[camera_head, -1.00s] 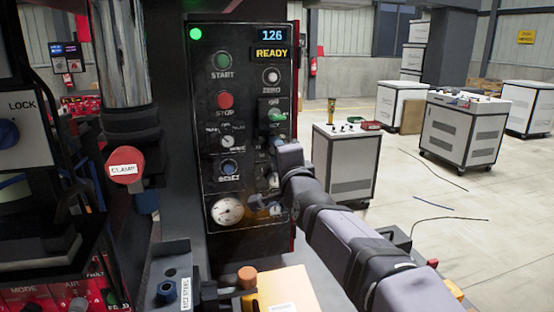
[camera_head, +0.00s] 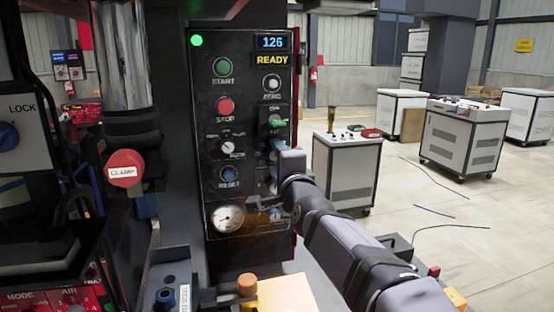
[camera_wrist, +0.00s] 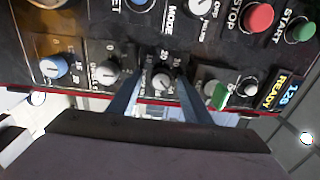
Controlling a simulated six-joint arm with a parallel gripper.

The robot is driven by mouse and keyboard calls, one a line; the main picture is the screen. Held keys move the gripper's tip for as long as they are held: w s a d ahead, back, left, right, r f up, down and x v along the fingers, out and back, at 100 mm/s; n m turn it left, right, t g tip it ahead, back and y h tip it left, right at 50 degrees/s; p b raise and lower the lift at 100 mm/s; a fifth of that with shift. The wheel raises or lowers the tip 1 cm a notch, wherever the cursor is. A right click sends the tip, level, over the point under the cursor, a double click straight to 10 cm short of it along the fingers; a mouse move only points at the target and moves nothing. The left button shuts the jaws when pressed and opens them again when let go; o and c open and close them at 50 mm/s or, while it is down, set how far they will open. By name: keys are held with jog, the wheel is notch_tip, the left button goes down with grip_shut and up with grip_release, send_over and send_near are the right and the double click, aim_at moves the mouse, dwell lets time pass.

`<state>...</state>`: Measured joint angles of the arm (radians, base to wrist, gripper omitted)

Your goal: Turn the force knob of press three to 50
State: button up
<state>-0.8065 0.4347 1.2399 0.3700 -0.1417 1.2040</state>
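The black press panel (camera_head: 250,105) shows a display reading 126 and a yellow READY. My gripper (camera_head: 274,160) is at the panel's right column, below the green switch (camera_head: 276,121). In the wrist view its two bluish fingers (camera_wrist: 161,92) are spread on either side of a small grey knob (camera_wrist: 162,85) with a numbered scale. Contact with the knob cannot be told. The word on its label is not readable, so I cannot tell that it is the force knob. Another grey knob (camera_wrist: 111,73) and a blue knob (camera_wrist: 57,68) sit to its left there.
Beside my gripper are the green switch, also in the wrist view (camera_wrist: 219,95), and a white knob (camera_head: 271,83). START (camera_head: 222,67), STOP (camera_head: 225,105) and a round gauge (camera_head: 226,218) are on the panel's left. A red CLAMP button (camera_head: 124,168) stands out further left. White cabinets (camera_head: 346,170) stand right.

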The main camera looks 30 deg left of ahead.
jog(key=shift+d, duration=0.1)
jog(key=b+v, duration=0.3)
jog(key=v, duration=0.4)
dwell(0.4)
jog(key=shift+s, duration=0.1)
